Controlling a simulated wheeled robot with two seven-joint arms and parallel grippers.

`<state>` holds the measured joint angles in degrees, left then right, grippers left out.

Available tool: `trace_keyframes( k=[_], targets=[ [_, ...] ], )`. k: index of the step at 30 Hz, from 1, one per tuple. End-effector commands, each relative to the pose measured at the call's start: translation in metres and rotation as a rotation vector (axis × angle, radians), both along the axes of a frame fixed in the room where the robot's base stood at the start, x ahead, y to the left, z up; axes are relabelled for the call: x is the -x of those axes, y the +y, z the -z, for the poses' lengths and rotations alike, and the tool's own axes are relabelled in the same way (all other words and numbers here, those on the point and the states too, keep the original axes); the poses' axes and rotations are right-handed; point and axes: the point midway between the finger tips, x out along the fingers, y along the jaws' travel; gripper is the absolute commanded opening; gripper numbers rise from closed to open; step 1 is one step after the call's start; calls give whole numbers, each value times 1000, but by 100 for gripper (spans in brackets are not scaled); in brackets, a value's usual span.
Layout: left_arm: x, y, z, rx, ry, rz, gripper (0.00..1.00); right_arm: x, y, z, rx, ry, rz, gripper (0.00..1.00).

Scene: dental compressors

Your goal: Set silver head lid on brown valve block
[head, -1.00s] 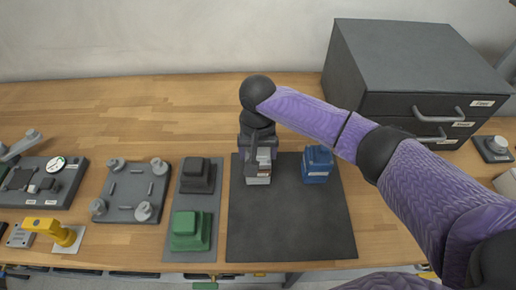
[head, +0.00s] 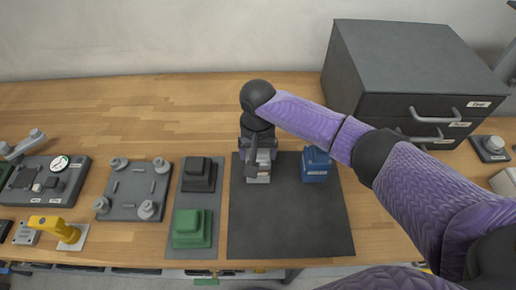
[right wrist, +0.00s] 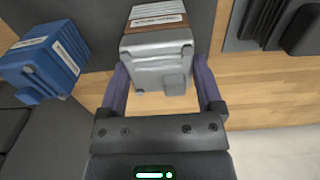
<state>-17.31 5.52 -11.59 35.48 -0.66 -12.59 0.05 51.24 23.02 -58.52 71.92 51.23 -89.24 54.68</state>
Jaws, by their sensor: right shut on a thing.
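My right gripper (right wrist: 160,72) is shut on the silver head lid (right wrist: 163,68), with one finger on each side of it. In the right wrist view the brown valve block (right wrist: 156,27) is directly beyond the lid, showing a brown band and a white label. The lid lines up with the block and looks in contact with it, but I cannot tell whether it is fully seated. In the head view my right gripper (head: 258,160) points down over the dark mat and hides most of the lid and block. My left gripper is not in view.
A blue labelled block (head: 315,165) stands on the dark mat (head: 290,225), close to the right of my gripper. A tray with a black block (head: 198,175) and a green block (head: 192,229) is at the left. A dark drawer cabinet (head: 415,70) stands behind right. The mat's front is clear.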

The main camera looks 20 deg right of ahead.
Motion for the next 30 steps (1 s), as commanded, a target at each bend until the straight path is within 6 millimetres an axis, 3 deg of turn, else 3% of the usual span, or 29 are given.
trace_keyframes(
  k=[30],
  targets=[
    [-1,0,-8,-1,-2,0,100,0,0,1,0,0,-1,17]
  ],
)
